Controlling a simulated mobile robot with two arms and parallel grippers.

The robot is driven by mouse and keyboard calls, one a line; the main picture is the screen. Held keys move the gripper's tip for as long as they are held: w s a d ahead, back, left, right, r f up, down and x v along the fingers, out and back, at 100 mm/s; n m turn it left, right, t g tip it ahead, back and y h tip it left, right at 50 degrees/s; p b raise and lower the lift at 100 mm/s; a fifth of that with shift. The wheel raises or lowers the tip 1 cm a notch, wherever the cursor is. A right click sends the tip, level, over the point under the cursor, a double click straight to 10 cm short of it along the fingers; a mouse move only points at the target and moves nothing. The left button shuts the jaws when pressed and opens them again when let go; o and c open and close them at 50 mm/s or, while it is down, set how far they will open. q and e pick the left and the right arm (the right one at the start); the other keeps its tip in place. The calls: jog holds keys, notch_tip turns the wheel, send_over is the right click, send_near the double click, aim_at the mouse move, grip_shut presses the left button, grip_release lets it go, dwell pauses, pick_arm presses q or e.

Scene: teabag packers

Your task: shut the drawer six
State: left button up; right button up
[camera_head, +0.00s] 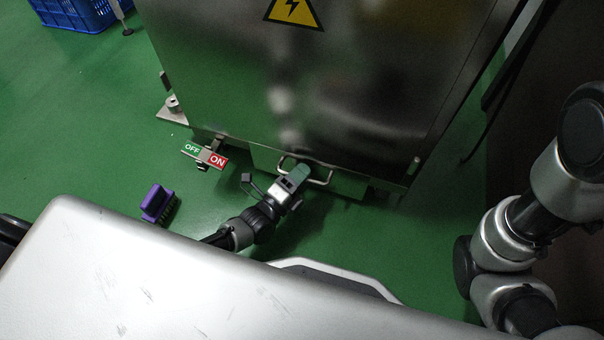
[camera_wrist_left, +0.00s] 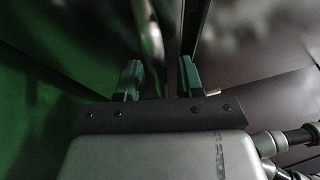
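A drawer (camera_head: 350,186) sits low in the metal cabinet (camera_head: 350,80), its front face near the floor. I cannot read a number on it or tell how far it stands out. It has a bar handle (camera_head: 328,179). My left gripper (camera_head: 299,172) is at this handle, its green fingers overlapping it in the head view. In the left wrist view the two fingers (camera_wrist_left: 160,80) are apart, and a metal bar (camera_wrist_left: 150,45) runs up between them, nearer the left finger. My right arm shows at the right of the head view, but its gripper is out of view.
An OFF/ON sign (camera_head: 205,156) stands out left of the drawer. A purple brush (camera_head: 157,203) lies on the green floor (camera_head: 80,130). A blue crate (camera_head: 75,14) stands at the far left. The floor left of the cabinet is mostly clear.

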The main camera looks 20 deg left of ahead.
pick_arm(q)
jog(key=p+v, duration=0.4)
jog(key=v, duration=0.6)
jog(key=shift+s+a+p, duration=0.2)
jog(key=shift+s+p, duration=0.1)
jog(key=shift+s, duration=0.05)
